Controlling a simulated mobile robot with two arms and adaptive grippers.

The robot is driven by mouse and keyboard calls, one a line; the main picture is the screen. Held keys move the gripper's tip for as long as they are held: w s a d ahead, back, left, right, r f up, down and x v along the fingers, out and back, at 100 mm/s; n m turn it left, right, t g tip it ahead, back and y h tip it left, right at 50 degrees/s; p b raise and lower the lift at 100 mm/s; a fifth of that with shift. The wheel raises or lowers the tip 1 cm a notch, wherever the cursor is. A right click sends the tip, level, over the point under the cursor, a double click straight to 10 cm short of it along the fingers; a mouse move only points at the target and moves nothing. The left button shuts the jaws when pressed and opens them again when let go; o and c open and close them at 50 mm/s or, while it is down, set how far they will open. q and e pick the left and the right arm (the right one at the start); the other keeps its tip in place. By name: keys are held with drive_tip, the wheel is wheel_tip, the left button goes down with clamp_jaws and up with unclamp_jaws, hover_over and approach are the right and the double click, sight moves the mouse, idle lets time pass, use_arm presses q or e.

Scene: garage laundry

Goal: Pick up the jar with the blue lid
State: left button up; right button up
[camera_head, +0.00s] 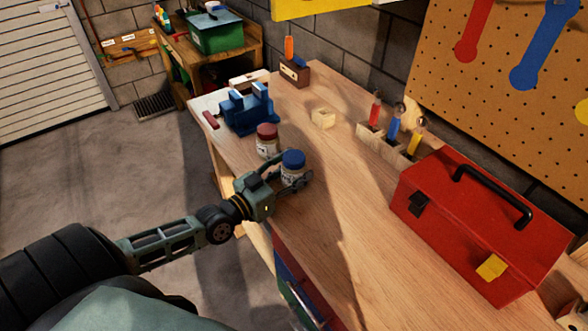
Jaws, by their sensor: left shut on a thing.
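The jar with the blue lid (293,161) stands upright on the wooden workbench, near its left edge. My left gripper (286,181) reaches in from the left and is shut on this jar, with its fingers around the body below the lid. Part of the jar body is hidden by the fingers. A similar jar with a red-brown lid (267,134) stands just behind it, to the upper left. I cannot tell whether the held jar touches the bench. My right gripper is not in view.
A blue vise (248,108) sits beyond the jars. A red toolbox (480,225) takes up the bench's right side, with screwdrivers in a wooden holder (368,133) behind it. The bench centre (350,200) is clear.

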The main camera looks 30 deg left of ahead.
use_arm(q)
drive_tip(key=c, duration=0.7)
drive_tip(key=shift+r, duration=0.2)
